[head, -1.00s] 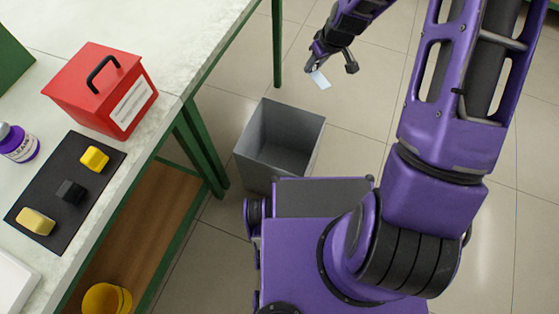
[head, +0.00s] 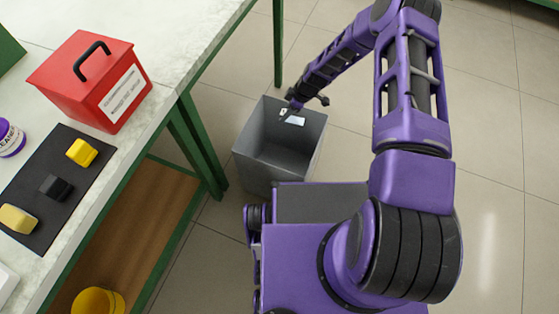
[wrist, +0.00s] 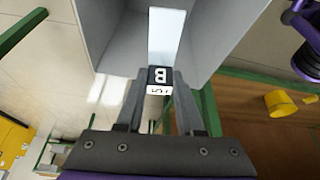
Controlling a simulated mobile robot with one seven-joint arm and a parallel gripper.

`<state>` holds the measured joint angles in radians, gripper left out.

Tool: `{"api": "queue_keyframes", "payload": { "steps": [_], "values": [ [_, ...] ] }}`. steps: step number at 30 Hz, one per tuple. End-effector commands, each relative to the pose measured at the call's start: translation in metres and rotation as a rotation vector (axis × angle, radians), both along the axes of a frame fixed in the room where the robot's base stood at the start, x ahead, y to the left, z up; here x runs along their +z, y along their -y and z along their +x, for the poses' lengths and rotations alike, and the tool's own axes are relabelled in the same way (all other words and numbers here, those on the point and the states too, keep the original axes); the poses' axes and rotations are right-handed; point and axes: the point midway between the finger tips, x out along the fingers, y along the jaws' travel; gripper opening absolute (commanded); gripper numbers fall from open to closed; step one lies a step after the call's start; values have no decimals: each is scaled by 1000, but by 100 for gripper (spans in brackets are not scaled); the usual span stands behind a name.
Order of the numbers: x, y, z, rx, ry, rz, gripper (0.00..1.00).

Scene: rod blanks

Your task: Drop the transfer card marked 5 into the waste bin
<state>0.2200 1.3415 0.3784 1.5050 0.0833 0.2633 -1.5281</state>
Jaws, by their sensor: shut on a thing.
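The grey waste bin (head: 262,170) stands on the floor beside the bench, open at the top. My gripper (head: 290,107) is over the far part of its opening. It is shut on a pale card (head: 296,121), which hangs over the bin. In the wrist view the card (wrist: 166,35) sticks out from between the fingertips (wrist: 159,80), with the bin's walls (wrist: 226,30) around it. At its held end are a black patch with a B and a white patch with a small mark, perhaps a 5, hard to read.
A red lidded box (head: 90,80) and a black mat (head: 50,190) with yellow and black blocks are on the bench (head: 190,50) at the left. A yellow bucket (head: 98,301) is on the lower shelf. Green bench legs stand close to the bin.

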Motion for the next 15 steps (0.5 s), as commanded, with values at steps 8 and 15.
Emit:
{"api": "queue_keyframes", "payload": {
  "steps": [8,15],
  "values": [
    [-37,0,-1,-1,-1,0,1],
    [-49,0,0,-1,0,-1,1]
  ]
}}
